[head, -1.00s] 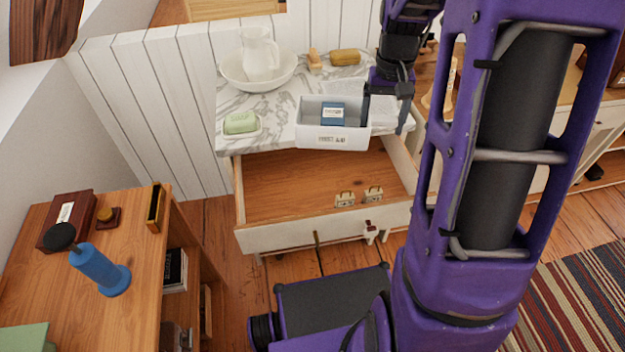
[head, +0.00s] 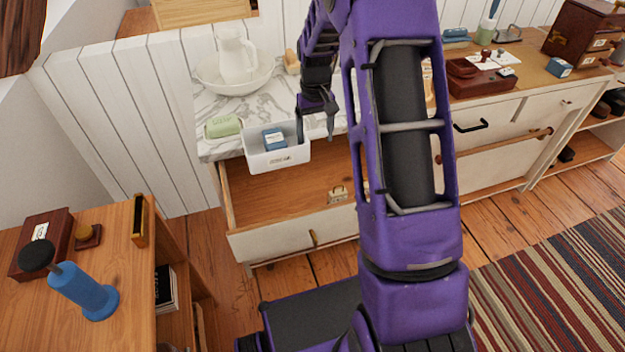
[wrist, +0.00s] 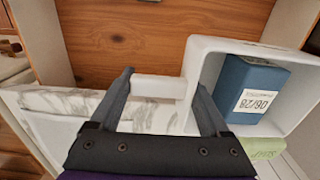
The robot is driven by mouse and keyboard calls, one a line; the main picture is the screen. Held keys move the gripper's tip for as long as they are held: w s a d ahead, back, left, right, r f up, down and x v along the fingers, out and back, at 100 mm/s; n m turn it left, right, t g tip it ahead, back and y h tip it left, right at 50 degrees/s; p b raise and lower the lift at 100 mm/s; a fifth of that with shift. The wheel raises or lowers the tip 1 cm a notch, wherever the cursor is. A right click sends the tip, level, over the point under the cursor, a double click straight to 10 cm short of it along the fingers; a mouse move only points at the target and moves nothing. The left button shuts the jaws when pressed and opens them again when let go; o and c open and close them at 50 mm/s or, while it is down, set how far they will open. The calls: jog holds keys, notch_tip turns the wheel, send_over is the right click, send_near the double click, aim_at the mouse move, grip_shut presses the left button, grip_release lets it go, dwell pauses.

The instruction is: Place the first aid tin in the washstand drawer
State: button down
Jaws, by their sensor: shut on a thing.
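The first aid tin (head: 290,159) is a white open box with a small blue box (head: 274,138) inside it. It hangs over the left back part of the open washstand drawer (head: 275,200), overlapping the marble top's front edge in the head view. My gripper (head: 315,122) is at its right side. In the wrist view my gripper (wrist: 163,98) has a finger on either side of a white tab beside the tin (wrist: 194,75), and is shut on it. The wooden drawer floor (wrist: 150,35) shows beyond. My arm hides the drawer's right part.
The washstand top (head: 205,110) holds a basin with a pitcher (head: 237,58) and green soap (head: 223,126). Small pale metal-like pieces (head: 338,193) lie near the drawer front. A wooden desk (head: 115,255) with a blue stamp-like object (head: 85,290) stands at left.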

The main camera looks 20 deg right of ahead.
aim_at(315, 186)
notch_tip(315, 186, down, 16)
jog(key=shift+r+b, duration=0.15)
jog(key=shift+b, duration=0.9)
jog(key=shift+f, duration=0.2)
grip_release()
notch_tip(315, 186, up, 12)
jog(key=p, duration=0.1)
jog(key=shift+r+p, duration=0.15)
jog(key=shift+p, duration=0.25)
